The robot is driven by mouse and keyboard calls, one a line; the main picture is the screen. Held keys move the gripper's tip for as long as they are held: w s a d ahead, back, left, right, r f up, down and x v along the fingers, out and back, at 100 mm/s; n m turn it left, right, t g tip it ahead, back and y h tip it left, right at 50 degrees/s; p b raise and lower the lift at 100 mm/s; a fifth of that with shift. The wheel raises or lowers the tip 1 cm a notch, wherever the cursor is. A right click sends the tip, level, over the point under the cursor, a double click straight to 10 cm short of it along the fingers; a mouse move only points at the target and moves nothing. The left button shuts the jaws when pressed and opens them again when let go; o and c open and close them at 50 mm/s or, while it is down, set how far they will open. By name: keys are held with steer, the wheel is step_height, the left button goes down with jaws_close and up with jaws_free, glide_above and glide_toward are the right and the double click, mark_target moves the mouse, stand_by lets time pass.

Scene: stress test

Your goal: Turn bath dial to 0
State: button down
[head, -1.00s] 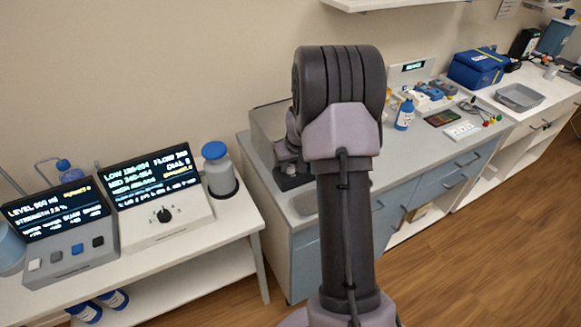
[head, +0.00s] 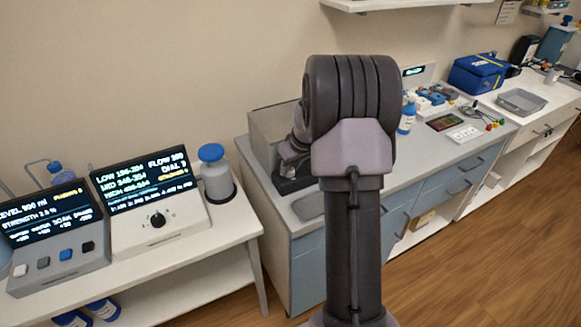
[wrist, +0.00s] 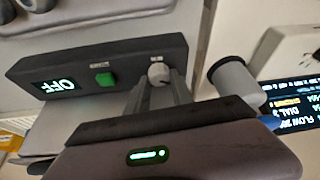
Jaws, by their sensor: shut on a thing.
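The bath dial (wrist: 158,73) is a small pale grey knob on a dark control panel (wrist: 125,66) in the wrist view. My gripper (wrist: 160,84) has its two grey fingers closed around the knob's sides. The panel also carries a green button (wrist: 105,79) and a lit display (wrist: 55,86) that reads OFF, upside down in this view. The knob's pointer and any scale marks cannot be made out.
A white dial box with a screen (head: 152,235) and a grey button box (head: 60,265) stand on the left table. A blue-capped bottle (head: 215,175) stands beside them. Another blue-capped bottle (head: 407,118) stands right of my arm. A shelf (head: 400,3) hangs above.

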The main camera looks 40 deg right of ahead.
steer(key=c, duration=1.1)
jaws_free()
steer(key=p+v, duration=0.5)
steer(key=v, duration=1.2)
steer(key=shift+s+r, duration=0.15)
